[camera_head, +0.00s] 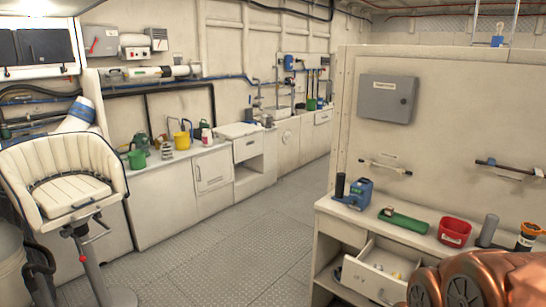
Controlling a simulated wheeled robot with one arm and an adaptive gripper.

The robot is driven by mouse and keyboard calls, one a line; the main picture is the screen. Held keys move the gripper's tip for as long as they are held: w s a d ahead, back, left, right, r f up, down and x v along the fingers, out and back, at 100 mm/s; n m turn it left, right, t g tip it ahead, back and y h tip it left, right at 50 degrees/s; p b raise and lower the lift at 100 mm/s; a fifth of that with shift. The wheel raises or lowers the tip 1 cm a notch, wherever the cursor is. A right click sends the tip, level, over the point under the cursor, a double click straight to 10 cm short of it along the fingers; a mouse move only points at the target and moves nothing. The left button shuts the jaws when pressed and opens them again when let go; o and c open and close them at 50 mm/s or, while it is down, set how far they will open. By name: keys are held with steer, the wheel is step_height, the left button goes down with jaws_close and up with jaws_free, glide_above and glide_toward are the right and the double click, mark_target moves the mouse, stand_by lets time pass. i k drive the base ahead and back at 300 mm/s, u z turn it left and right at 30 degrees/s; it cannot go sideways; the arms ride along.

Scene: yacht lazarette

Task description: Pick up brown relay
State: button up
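I cannot make out a brown relay in this view. An open drawer (368,282) below the right counter holds a few small pale and yellowish items, too small to identify. Part of my copper-coloured arm (465,284) fills the bottom right corner and hides part of the counter and the space below it. My gripper is not in view.
The right counter (408,227) bears a blue device (359,193), a green tool (403,220), a red container (454,232) and a grey cylinder (488,231). A white seat (70,180) stands at left. The metal floor (235,255) between is clear.

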mark_target(389, 210)
steer(key=z, duration=1.55)
steer(key=i, duration=0.95)
steer(key=u, duration=3.1)
